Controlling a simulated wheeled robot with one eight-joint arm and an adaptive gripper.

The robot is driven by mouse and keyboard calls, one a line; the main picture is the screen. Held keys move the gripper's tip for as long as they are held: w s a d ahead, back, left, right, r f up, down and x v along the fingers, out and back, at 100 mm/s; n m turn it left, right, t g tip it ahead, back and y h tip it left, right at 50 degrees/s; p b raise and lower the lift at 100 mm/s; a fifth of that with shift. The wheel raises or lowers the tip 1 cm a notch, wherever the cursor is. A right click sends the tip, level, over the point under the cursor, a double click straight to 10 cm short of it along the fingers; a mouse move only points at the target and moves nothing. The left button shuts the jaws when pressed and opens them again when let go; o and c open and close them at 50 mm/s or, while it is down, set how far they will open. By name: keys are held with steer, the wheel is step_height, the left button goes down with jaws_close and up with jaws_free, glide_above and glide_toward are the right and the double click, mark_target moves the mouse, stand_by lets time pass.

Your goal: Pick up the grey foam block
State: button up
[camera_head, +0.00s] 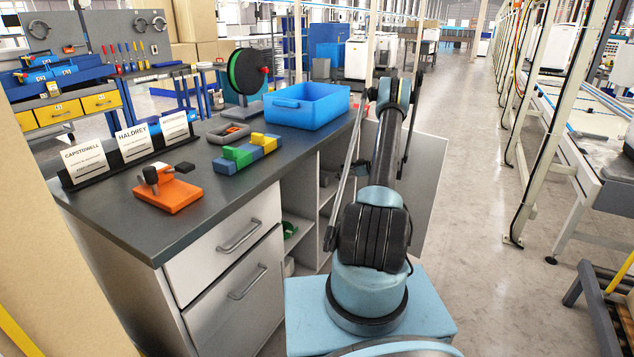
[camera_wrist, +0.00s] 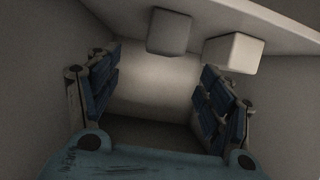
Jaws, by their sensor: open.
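In the wrist view a grey block (camera_wrist: 170,32) sits at the top, a little right of centre. A paler, off-white block (camera_wrist: 234,52) is close to its right, with a small gap between them. Both rest on a light surface inside a dim, walled space. My gripper (camera_wrist: 161,75) is open, its two dark padded fingers spread with nothing between them. The grey block lies beyond the fingertips, and the pale block is beyond the right finger.
The dark bench top (camera_head: 130,215) holds a blue bin (camera_head: 308,106), an orange fixture (camera_head: 168,196), a sign stand (camera_head: 125,158) and coloured blocks (camera_head: 248,152). Below are drawers (camera_head: 235,240) and open shelves (camera_head: 297,228). Walls stand close on both sides in the wrist view.

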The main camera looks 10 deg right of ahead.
mark_target(324, 175)
steer(key=x, duration=1.2)
steer(key=shift+s+a+r, duration=0.15)
steer(key=shift+a+r, duration=0.05)
steer(key=shift+a, duration=0.05)
steer(key=c, duration=1)
